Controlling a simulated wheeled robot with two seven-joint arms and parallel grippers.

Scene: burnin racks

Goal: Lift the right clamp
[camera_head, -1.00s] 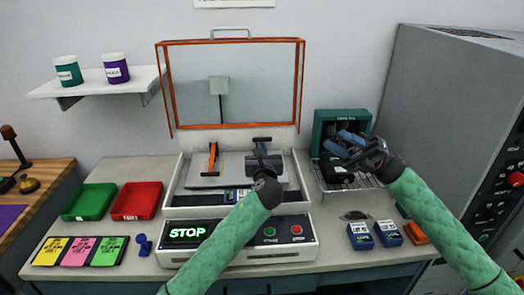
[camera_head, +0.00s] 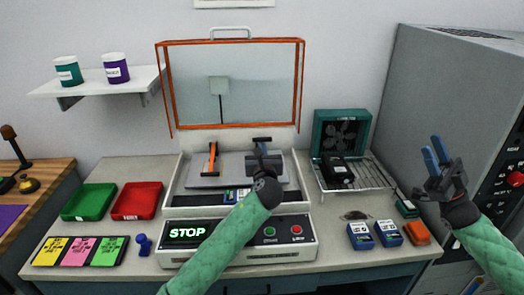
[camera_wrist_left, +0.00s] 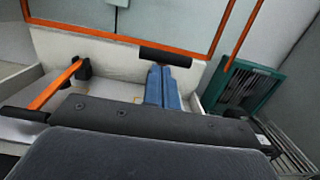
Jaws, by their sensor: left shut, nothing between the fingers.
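The right clamp shows as a dark crossbar (camera_head: 262,139) at the back of the white test bed; it also shows in the left wrist view (camera_wrist_left: 165,56). My left gripper (camera_head: 259,150) is shut and empty. Its blue fingertips (camera_wrist_left: 162,70) lie together just in front of and below the crossbar. I cannot tell whether they touch it. The rest of the clamp is hidden behind my gripper. The left clamp (camera_head: 212,158) has an orange lever and stands to the left. My right gripper (camera_head: 433,155) is open and empty, raised at the right by the grey cabinet.
An orange-framed clear cover (camera_head: 234,42) stands open behind the bed. A black device (camera_head: 336,171) sits on the wire rack (camera_head: 376,178) before the teal fan (camera_head: 342,117). Red (camera_head: 137,213) and green (camera_head: 90,214) trays stand left.

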